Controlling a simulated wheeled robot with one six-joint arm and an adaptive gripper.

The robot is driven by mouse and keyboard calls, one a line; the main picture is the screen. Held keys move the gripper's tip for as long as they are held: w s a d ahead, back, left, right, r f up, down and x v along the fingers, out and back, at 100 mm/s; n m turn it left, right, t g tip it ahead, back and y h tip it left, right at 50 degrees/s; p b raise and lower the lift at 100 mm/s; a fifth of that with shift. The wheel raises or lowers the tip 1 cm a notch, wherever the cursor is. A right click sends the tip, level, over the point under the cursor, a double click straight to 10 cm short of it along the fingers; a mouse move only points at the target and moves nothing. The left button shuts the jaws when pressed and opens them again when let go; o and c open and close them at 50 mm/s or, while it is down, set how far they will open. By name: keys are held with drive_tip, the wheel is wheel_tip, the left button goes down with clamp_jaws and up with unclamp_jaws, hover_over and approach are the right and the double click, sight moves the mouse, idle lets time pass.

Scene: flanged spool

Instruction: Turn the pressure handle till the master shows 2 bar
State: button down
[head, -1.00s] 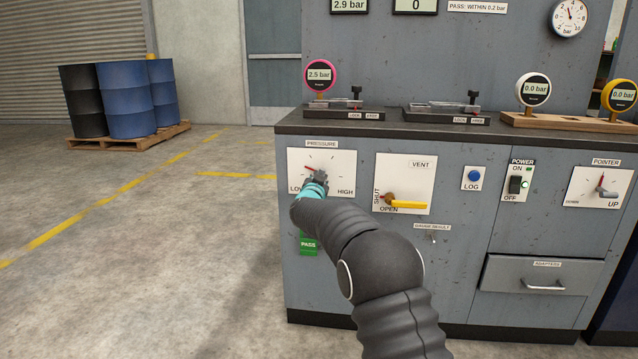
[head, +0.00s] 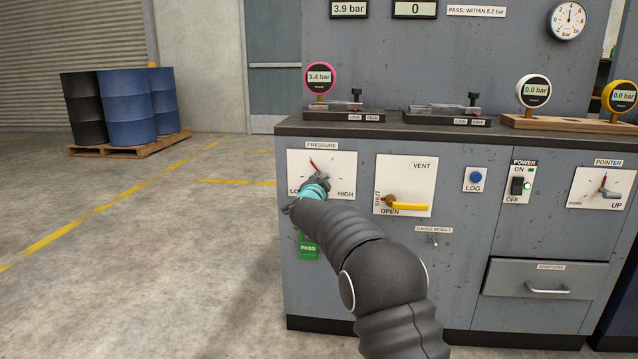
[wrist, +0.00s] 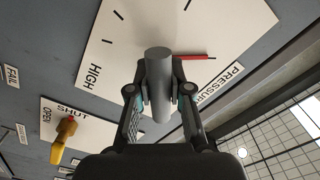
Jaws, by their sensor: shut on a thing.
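The pressure handle is a grey cylinder (wrist: 157,65) in the wrist view. My gripper (wrist: 162,94) has a finger on each side of it and is shut on it. In the head view my gripper (head: 319,183) covers most of the handle. The handle's red pointer (head: 314,163) points up and slightly left on the white pressure plate (head: 345,160), between LOW and HIGH. The upper left display (head: 349,9), whose label is out of view, reads 3.9 bar. The pink-rimmed gauge (head: 320,77) reads 3.4 bar.
Right of the pressure plate are the yellow vent handle (head: 410,207), level by OPEN, the blue LOG button (head: 475,177) and the power switch (head: 517,186). A green PASS tag (head: 308,246) hangs below the plate. Drums (head: 127,105) stand far left; the floor between is clear.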

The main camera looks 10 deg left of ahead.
drive_tip(key=shift+f, duration=0.15)
unclamp_jaws()
idle(0.4)
drive_tip(key=s, duration=1.2)
drive_tip(key=shift+a, duration=0.2)
